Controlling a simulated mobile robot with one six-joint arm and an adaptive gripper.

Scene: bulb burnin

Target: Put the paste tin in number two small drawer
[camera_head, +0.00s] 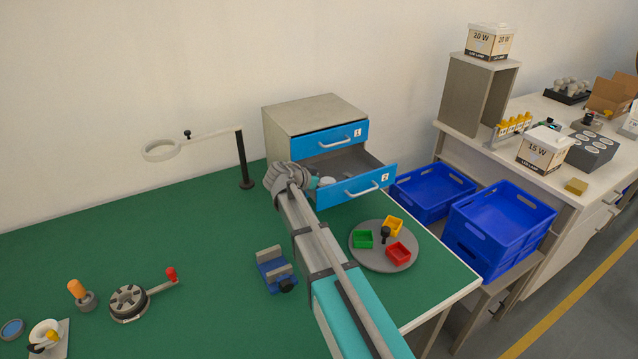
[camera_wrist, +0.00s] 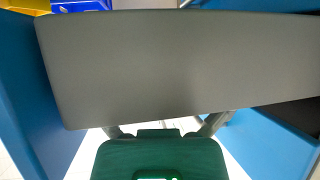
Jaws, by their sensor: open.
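The number two small drawer (camera_head: 375,183) is pulled open, with a blue front, a pale handle and a "2" label. A small white round thing (camera_head: 327,181), perhaps the paste tin, shows inside the drawer beside my wrist; it is partly hidden and I cannot be sure what it is. My arm reaches to the drawer's left side, and its own links hide the fingertips in the head view. In the wrist view my gripper (camera_wrist: 163,126) is open at the bottom, its fingers apart. A broad grey surface there hides most of what lies beyond; I see no clear tin between the fingers.
The number one drawer (camera_head: 330,138) above is shut. A grey round tray (camera_head: 370,262) with small coloured bins stands right of my arm, and a blue vise (camera_head: 274,268) left of it. A magnifier lamp (camera_head: 243,160) stands left of the cabinet. The green mat's middle left is clear.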

